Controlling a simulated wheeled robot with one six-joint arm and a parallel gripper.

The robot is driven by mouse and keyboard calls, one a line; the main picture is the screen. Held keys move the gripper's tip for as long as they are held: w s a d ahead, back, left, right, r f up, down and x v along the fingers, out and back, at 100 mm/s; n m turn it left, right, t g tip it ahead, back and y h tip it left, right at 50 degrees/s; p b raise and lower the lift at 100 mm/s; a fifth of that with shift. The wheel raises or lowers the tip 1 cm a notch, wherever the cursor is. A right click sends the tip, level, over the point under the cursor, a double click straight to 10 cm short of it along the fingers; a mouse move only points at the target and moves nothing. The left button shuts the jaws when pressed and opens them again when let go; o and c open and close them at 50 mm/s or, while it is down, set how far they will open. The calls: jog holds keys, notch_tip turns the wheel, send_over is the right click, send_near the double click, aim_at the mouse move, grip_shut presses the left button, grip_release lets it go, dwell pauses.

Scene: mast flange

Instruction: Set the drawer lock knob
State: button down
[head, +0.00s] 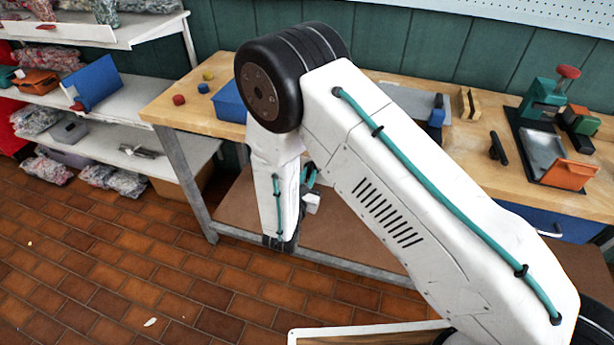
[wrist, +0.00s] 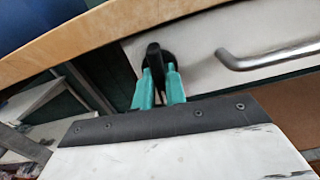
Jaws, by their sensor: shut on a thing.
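The drawer lock knob (wrist: 153,52) is black and sits on a dark round base on the pale drawer front (wrist: 200,38) in the wrist view. My gripper (wrist: 158,78) has green fingers that are shut on the knob, one on each side of it. The knob's lower part is hidden between the fingers. In the head view my arm hides the knob and that part of the drawer front.
A metal bar handle (wrist: 265,60) is right of the knob. The wooden bench top (wrist: 110,28) overhangs above. In the head view, the bench (head: 180,105) bears a blue bin (head: 229,103), small blocks and a green fixture (head: 542,98).

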jog(key=shift+n, duration=0.6)
jog(key=c, duration=1.4)
grip_release()
jog(key=shift+c, duration=0.2)
jog(key=v, duration=0.7)
jog(key=shift+s+a, duration=0.15)
jog(key=shift+s, duration=0.2)
